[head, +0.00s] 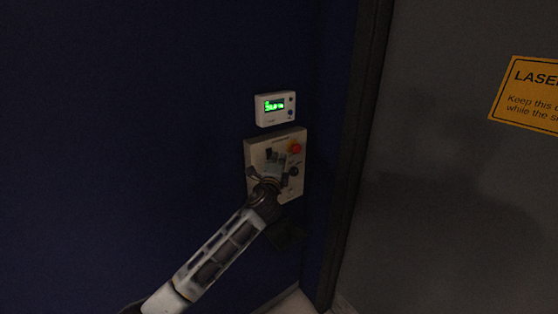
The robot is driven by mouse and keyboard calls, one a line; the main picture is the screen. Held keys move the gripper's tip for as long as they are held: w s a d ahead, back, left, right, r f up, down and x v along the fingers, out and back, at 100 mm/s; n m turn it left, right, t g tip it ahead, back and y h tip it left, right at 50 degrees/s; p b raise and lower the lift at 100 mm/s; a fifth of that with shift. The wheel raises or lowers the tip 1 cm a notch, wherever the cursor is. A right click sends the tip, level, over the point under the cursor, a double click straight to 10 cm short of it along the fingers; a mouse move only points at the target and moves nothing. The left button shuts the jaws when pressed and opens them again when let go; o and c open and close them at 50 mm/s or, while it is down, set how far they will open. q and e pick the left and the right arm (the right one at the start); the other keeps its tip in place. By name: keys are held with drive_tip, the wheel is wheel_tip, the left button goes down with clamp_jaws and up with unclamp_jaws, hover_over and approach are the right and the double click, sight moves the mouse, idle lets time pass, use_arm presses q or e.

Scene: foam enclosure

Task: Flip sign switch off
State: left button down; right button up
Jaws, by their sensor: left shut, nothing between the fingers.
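A beige switch panel (255,149) is on the dark blue wall near the middle of the head view. It has a red button (295,148) at its upper right and a small dark switch (269,154) at its upper left. My left gripper (278,160) is in front of the panel, shut and empty, its fingers pointing up between the dark switch and the red button. I cannot tell whether it touches the panel. The gripper hides the panel's middle and part of its lower area. My right gripper is not in view.
A white display box (275,109) with green digits is on the wall just above the panel. A dark frame edge (352,150) stands to the right, then a grey door (440,200) with a yellow laser sign (528,95). The wall to the left is bare.

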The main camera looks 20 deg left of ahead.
use_arm(q)
drive_tip(key=s+d+r+b, duration=0.1)
drive_tip(key=s+d, duration=0.1)
drive_tip(key=s, duration=0.8)
drive_tip(key=shift+s+b, duration=0.25)
drive_tip(key=shift+b, duration=0.15)
idle(0.4)
drive_tip(key=shift+r, duration=0.1)
idle(0.4)
